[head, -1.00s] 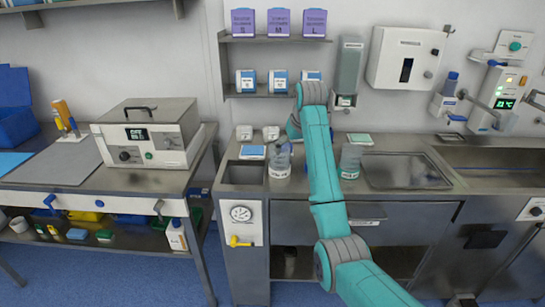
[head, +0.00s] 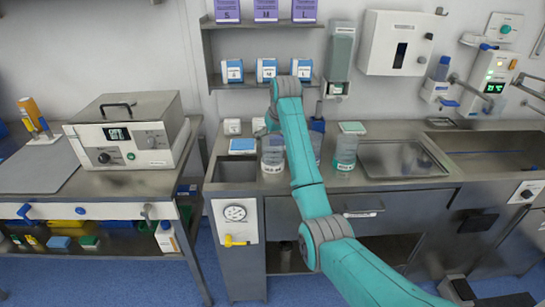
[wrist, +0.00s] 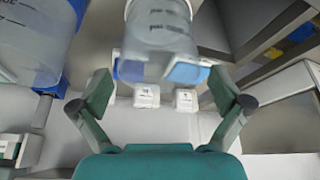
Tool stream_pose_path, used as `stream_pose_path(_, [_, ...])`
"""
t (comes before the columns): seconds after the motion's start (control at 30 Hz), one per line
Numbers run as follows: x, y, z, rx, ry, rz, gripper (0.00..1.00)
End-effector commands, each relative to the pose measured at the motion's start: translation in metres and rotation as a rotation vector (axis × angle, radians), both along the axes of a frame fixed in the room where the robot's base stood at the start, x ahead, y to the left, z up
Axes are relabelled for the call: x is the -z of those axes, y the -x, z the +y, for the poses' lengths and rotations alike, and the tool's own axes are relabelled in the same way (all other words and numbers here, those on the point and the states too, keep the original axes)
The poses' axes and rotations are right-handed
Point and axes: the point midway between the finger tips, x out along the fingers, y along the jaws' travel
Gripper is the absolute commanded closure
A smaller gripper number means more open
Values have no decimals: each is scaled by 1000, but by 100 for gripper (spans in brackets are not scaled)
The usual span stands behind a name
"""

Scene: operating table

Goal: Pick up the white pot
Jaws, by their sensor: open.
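Two small white pots with labels stand side by side at the back of the counter in the head view. The left pot (head: 232,127) is clear to see; the right pot (head: 258,125) is partly hidden by my wrist. In the wrist view the two pots, one (wrist: 146,96) and the other (wrist: 186,100), show between the finger links. My gripper (wrist: 160,71) is open, and no pot is held. In the head view my arm mostly hides the gripper. I cannot tell which pot is meant, nor the exact gap to them.
A clear bottle (head: 272,156) stands in front of the pots; one clear container (wrist: 160,32) is close to the fingers in the wrist view. A steel tray (head: 403,160) lies right.

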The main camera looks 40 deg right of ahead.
Motion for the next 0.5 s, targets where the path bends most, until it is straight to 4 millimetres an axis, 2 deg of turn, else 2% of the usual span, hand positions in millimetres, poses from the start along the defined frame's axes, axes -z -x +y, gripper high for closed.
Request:
stream_pose_path(0.2, [30, -10, -3, 0, -2, 4, 0])
stream_pose_path(0.33, [39, -13, -4, 0, 0, 2, 0])
stream_pose_path(0.5, [40, -14, -4, 0, 0, 2, 0])
